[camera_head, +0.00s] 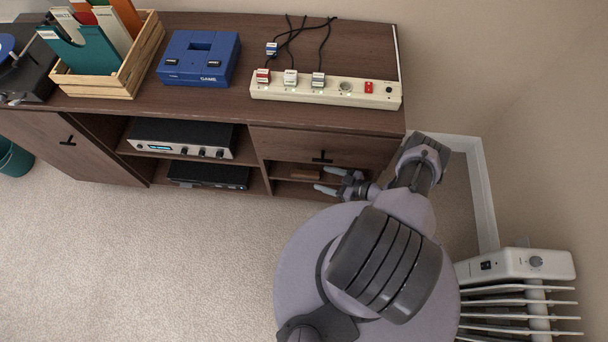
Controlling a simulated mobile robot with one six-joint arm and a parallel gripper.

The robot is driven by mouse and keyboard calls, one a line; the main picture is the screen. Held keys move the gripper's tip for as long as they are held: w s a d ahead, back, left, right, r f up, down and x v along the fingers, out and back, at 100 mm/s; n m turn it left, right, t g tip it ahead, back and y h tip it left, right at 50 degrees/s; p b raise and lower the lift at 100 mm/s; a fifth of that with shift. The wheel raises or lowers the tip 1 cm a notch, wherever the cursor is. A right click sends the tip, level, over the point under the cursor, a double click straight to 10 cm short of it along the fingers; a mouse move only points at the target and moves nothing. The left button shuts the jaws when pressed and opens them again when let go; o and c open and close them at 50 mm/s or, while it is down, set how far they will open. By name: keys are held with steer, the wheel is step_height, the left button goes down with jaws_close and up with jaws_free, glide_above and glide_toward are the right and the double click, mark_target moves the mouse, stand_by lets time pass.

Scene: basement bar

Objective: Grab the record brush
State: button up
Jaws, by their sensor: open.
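A small brown wooden block (305,174), which looks like the record brush, lies on a shelf in the open compartment under the drawer at the cabinet's right end. Its bristle side cannot be made out. My gripper (323,179) is at the front of this compartment, just right of the block. Its two pale fingertips are spread apart and point left, with nothing between them. The gripper appears not to touch the block, though the height difference between them is hard to tell.
The dark wooden cabinet (210,100) holds a silver amplifier (180,140) and a black unit (208,176) on its left shelves. A power strip (325,90), blue game console (199,58) and record crate (110,75) stand on top. A white heater (515,265) is at right.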

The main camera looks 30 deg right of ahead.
mark_target(307, 173)
steer(key=b+x, duration=0.1)
steer(key=x, duration=0.6)
steer(key=shift+w+a+f+b, duration=0.15)
steer(key=shift+w+b, duration=0.15)
steer(key=shift+b, duration=0.1)
jaws_close()
